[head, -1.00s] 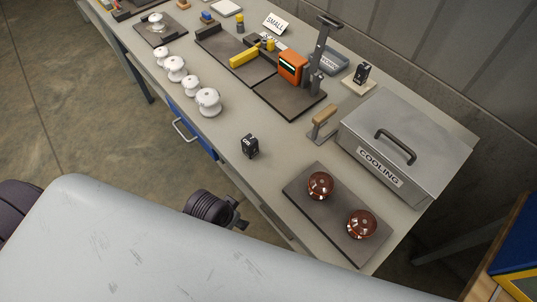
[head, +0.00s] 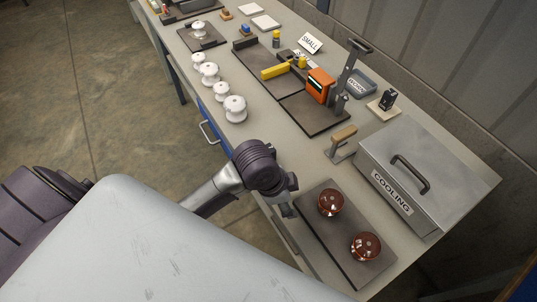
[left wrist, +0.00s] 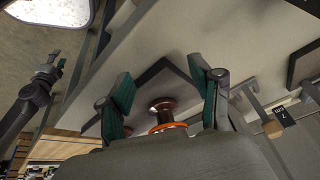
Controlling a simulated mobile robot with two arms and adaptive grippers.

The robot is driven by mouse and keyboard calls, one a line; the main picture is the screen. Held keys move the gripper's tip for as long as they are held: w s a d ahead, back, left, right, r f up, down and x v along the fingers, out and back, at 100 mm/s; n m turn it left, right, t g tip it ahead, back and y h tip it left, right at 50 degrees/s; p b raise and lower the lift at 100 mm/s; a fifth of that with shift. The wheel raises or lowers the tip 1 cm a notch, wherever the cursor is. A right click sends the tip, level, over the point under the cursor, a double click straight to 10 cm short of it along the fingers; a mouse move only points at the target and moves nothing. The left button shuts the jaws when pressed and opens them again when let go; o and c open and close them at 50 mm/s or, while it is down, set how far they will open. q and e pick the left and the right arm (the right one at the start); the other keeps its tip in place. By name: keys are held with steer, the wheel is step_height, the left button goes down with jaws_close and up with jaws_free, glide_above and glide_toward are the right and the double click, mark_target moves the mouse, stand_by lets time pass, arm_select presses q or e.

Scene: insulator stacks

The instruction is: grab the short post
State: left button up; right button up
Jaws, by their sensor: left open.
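Two glossy brown insulators, one nearer the tool (head: 330,202) and one nearer the table's end (head: 366,246), stand on a dark mat (head: 325,244). I cannot tell which piece is the short post. My left gripper (head: 289,203) is open and empty, above the table's front edge, left of the mat. In the left wrist view, a brown insulator (left wrist: 161,106) with an orange ring shows beyond and between the spread green-padded fingers (left wrist: 162,80), apart from them. A dark jointed part (left wrist: 42,90) at that view's left looks like my right gripper; its jaws are unclear.
A grey COOLING box (head: 428,178) stands right of the mat, with a wooden-handled tool (head: 342,143) beside it. Several white insulators (head: 235,109) line the front edge. An orange device (head: 320,86) sits on a plate farther back.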

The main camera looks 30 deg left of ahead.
arm_select(q)
steer(key=w+r+m, duration=0.1)
steer(key=w+m, duration=0.1)
steer(key=w+r+m, duration=0.1)
steer(key=w+m, duration=0.1)
steer(key=shift+a+r+g, duration=0.15)
steer(key=shift+r+g, duration=0.25)
steer(key=w+a+r+m+y, duration=0.1)
steer(key=w+a+r+m, duration=0.2)
steer(key=m, duration=0.1)
steer(key=m+g+y, duration=0.2)
steer(key=m, duration=0.2)
glide_toward(269, 148)
step_height(269, 148, down, 6)
steer(key=shift+r+p, duration=0.2)
steer(key=shift+p, duration=0.5)
step_height(269, 148, down, 4)
steer(key=shift+s+f+p, duration=0.1)
steer(key=shift+p, duration=0.7)
steer(key=shift+f, duration=0.55)
steer(key=shift+a, duration=0.1)
jaws_close()
